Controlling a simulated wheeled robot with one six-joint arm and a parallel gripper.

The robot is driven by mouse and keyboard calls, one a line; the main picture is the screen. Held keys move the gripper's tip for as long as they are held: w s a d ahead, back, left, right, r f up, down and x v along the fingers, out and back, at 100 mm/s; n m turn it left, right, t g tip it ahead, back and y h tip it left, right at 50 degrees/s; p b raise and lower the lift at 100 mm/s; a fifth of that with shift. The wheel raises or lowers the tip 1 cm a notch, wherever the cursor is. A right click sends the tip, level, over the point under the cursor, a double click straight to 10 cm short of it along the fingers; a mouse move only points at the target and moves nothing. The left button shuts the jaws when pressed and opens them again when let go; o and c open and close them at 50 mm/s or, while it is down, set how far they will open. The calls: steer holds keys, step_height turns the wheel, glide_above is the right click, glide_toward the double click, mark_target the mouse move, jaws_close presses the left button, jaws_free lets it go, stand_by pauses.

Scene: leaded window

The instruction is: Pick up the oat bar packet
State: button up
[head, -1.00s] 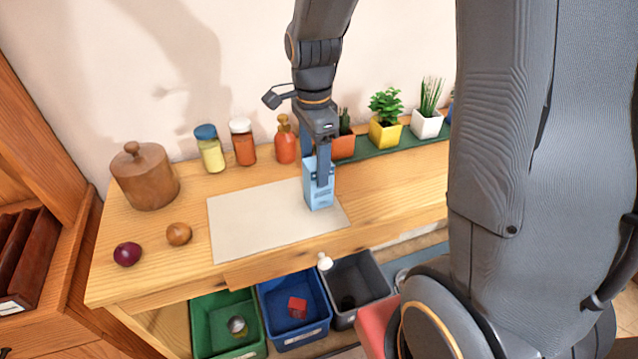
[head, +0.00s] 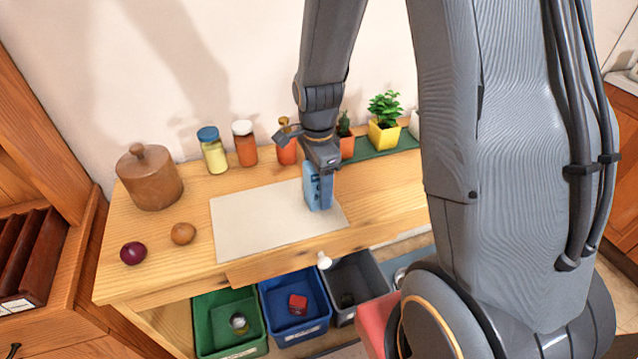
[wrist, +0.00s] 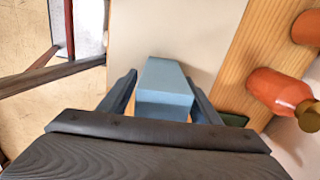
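A light blue box stands upright on the wooden counter, at the right end of the pale mat. It shows in the head view (head: 312,194) and between my fingers in the wrist view (wrist: 165,92). No label is readable, so I cannot tell for certain that it is the oat bar packet. My gripper (head: 319,188) points down over the box, with a finger on each side. In the wrist view my gripper (wrist: 162,76) looks open, with a thin gap at the left finger and the right finger very near the box.
An orange bottle (wrist: 274,90) stands close beside the gripper. Jars (head: 213,155) and potted plants (head: 384,128) line the back. Green (head: 206,318), blue and grey bins sit below.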

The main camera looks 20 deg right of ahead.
steer(key=c, duration=0.9)
